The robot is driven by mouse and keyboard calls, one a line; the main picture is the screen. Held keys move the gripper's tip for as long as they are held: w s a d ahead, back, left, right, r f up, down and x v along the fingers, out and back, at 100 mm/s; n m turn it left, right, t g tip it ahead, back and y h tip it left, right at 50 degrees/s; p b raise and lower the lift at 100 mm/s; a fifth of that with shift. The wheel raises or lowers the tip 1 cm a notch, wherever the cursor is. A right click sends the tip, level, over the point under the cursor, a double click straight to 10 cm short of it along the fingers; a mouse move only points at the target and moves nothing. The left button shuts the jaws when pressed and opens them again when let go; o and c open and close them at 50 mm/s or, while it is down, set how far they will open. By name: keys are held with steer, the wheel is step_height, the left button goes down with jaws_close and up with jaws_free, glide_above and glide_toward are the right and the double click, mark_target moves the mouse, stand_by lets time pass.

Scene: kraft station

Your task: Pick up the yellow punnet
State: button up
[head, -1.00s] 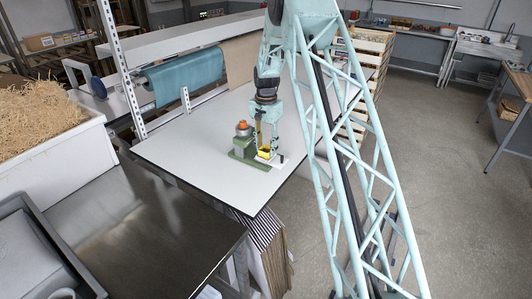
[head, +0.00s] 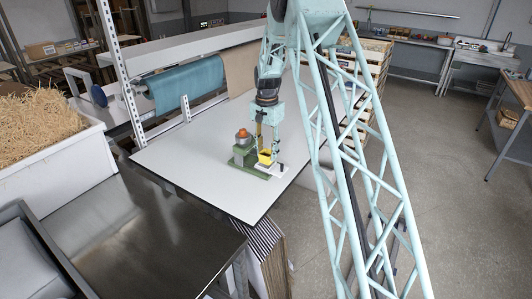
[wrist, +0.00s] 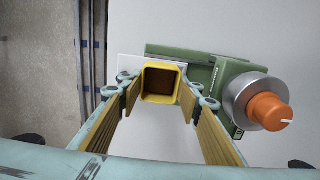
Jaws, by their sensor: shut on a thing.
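The yellow punnet (wrist: 161,82) is a small square open-topped tub, seen from above in the wrist view between my gripper's fingers. My gripper (head: 267,150) is over it, pointing down, with its fingertips (wrist: 160,92) closed on the punnet's two sides. In the head view the yellow punnet (head: 264,157) is at the green device, close to its white plate. I cannot tell whether it touches the plate or is a little above it. The inside of the punnet looks brown and dark.
A green device (wrist: 203,75) with a silver and orange knob (wrist: 266,110) stands right beside the punnet. It sits near the edge of the white table (head: 190,155). A teal roll (head: 185,82) lies at the back. The table's left part is clear.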

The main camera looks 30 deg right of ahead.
steer(key=s+a+r+b, duration=0.1)
steer(key=s+a, duration=0.2)
steer(key=s, duration=1.1)
steer(key=shift+a+r+b, duration=0.15)
steer(key=shift+r+b, duration=0.05)
steer(key=shift+b, duration=0.15)
steer(key=a+r+n+b, duration=0.3)
steer(key=a+n+b, duration=0.2)
steer(key=a, duration=0.6)
steer(key=a+r+n+b, duration=0.3)
steer(key=a+n+b, duration=0.2)
steer(key=a, duration=0.5)
steer(key=shift+a+r+n+b, duration=0.2)
steer(key=shift+a+n+b, duration=0.2)
steer(key=shift+n, duration=0.6)
steer(key=shift+d, duration=0.15)
